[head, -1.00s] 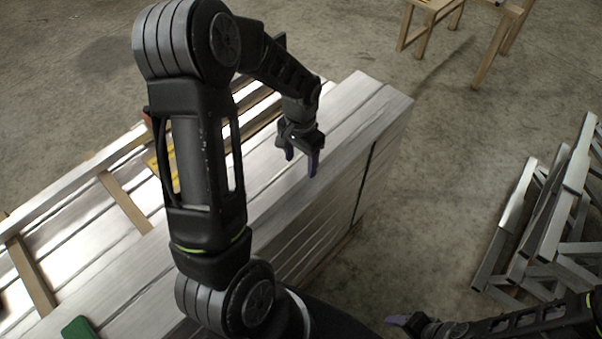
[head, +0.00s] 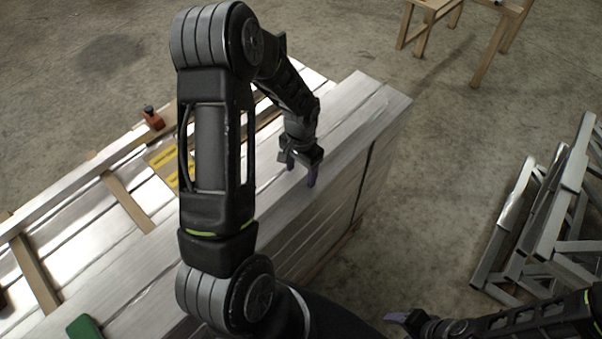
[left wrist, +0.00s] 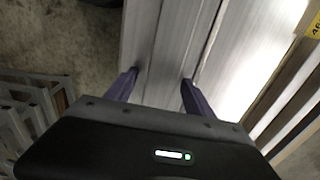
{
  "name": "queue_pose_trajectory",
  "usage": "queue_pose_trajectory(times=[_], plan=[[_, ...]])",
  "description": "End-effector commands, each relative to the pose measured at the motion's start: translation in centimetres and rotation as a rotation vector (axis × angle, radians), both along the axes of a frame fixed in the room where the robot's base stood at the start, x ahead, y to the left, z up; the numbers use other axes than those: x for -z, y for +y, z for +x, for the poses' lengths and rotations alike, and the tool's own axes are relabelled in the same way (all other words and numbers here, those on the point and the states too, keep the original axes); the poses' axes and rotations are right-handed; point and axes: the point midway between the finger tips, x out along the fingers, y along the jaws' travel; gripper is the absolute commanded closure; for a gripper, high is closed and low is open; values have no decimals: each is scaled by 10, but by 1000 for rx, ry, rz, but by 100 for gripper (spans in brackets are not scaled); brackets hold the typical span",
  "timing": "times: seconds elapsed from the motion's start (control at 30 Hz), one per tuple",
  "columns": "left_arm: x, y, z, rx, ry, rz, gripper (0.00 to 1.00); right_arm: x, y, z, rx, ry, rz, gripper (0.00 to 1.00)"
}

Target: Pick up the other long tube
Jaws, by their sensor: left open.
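The long aluminium tubes (head: 345,125) lie side by side in a stack that runs from lower left to upper right in the head view. My left gripper (head: 301,174) is open over the top of the stack near its right edge. In the left wrist view, the tube tops (left wrist: 165,50) run away between and beyond the open purple fingertips (left wrist: 160,80). I cannot tell whether the fingers touch a tube. My right gripper (head: 398,325) is at the bottom of the head view, away from the stack; its finger opening is unclear.
Wooden spacers (head: 128,202) lie across the stack, with yellow labels (head: 165,157), an orange-red object (head: 153,118) and a green object (head: 84,328) near it. Metal frames (head: 535,225) stand at right. A wooden trestle (head: 425,25) is at the back. Bare floor (head: 440,130) lies between.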

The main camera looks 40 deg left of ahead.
Motion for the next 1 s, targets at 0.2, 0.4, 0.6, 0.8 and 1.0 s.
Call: queue_pose_trajectory(times=[0.2, 0.4, 0.6, 0.8, 1.0], plan=[[0, 0, 0, 0, 0, 0, 41, 0, 0, 0, 0, 0, 0, 42], [0, 0, 0, 0, 0, 0, 57, 0, 0, 0, 0, 0, 0, 42], [0, 0, 0, 0, 0, 0, 73, 0, 0, 0, 0, 0, 0, 42], [0, 0, 0, 0, 0, 0, 90, 0, 0, 0, 0, 0, 0, 42], [0, 0, 0, 0, 0, 0, 100, 0, 0, 0, 0, 0, 0, 42]])
